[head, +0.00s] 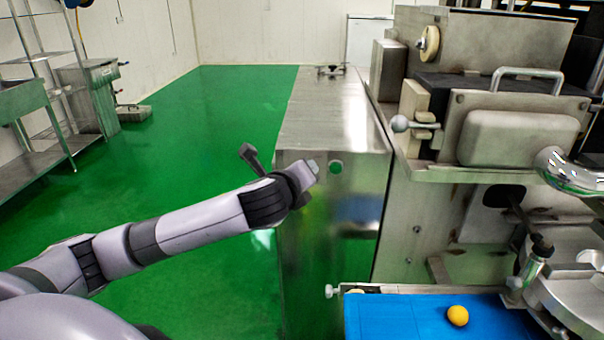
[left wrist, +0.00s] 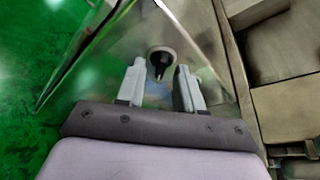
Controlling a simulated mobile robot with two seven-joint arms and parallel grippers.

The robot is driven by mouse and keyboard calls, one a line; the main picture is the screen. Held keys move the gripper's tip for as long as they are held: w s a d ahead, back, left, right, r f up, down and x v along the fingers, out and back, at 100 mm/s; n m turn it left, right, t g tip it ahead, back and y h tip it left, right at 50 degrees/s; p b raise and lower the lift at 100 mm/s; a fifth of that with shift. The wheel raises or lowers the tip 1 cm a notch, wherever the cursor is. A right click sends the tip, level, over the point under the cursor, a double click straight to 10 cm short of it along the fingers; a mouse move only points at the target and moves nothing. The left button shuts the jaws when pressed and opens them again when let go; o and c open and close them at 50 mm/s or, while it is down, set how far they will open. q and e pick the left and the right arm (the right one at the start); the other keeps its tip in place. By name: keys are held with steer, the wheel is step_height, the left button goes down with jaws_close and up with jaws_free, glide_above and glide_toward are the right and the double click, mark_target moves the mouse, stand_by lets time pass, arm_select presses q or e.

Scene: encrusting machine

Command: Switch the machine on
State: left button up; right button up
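The machine's steel cabinet (head: 340,115) stands in the middle of the head view. A round grey knob or switch with a dark centre (left wrist: 161,57) shows between and just beyond the fingertips. I cannot tell whether they touch it. My right gripper is not in view.
A blue conveyor belt (head: 410,318) with a yellow ball (head: 458,316) is at the lower right. The machine's upper housing (head: 520,138) with a handle stands right of the cabinet. Green floor (head: 215,120) is free to the left, with a steel sink table (head: 30,105) at the far left.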

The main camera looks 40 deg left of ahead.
arm_select(q)
steer(key=shift+s, duration=0.1)
steer(key=v, duration=0.7)
steer(key=shift+b, duration=0.35)
steer(key=s+d+f+n+g+h, duration=0.25)
steer(key=s+d+f+n, duration=0.2)
steer(key=f, duration=0.35)
steer(key=s+d+f+n+g+h, duration=0.1)
steer(key=s+d+f+n+g, duration=0.2)
steer(key=s+f+n, duration=0.3)
steer(key=s+d+f+n+g, duration=0.1)
steer(key=s+f+n+g, duration=0.2)
steer(key=s+f+n, duration=0.4)
steer(key=s+d+f+n+g, duration=0.15)
steer(key=s+f+n, duration=0.3)
steer(key=s, duration=0.45)
steer(key=w+d+f+t+h, duration=0.2)
steer(key=w+f+t+h, duration=0.1)
steer(key=w+f+t, duration=0.3)
step_height(320, 180, down, 2)
steer(key=shift+w+d+t, duration=0.25)
steer(key=shift+w+t, duration=0.05)
steer(key=shift+w, duration=0.5)
